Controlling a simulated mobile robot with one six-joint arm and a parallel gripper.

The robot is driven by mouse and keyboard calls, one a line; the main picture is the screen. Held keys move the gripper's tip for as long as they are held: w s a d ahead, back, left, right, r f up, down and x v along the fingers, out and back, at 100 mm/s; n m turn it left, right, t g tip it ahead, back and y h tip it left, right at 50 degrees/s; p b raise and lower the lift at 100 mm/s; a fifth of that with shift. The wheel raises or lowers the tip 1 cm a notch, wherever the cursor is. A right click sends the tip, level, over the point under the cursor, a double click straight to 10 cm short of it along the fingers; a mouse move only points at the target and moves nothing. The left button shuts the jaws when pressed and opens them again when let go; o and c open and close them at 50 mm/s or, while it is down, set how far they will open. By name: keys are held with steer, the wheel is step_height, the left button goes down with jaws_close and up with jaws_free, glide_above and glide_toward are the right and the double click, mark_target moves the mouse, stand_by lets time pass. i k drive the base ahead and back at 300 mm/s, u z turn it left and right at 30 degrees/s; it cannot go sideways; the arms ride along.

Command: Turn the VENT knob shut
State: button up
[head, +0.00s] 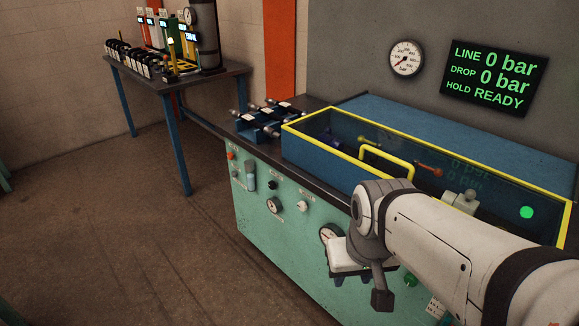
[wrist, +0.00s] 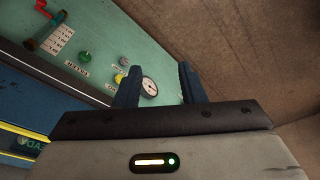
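The green bench front (head: 275,235) carries several small controls with labels too small to read, so I cannot tell which one is the VENT knob. In the head view a black knob (head: 272,185) and a pale knob (head: 303,207) sit left of my arm, and a green knob (head: 411,279) sits right of my gripper (head: 352,281). My gripper is open and empty in front of the panel. A round gauge (wrist: 149,86) shows between its fingers.
A red-handled lever (wrist: 50,20) is on the panel in the wrist view. A yellow-framed clear cover (head: 400,140) stands on the bench top. The wall display (head: 494,78) reads LINE 0 bar, DROP 0 bar, HOLD READY. Floor at left (head: 120,240) is clear.

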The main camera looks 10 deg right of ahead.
mark_target(302, 205)
steer(key=u, duration=1.85)
steer(key=k, duration=0.65)
steer(key=z, duration=0.75)
steer(key=i, duration=1)
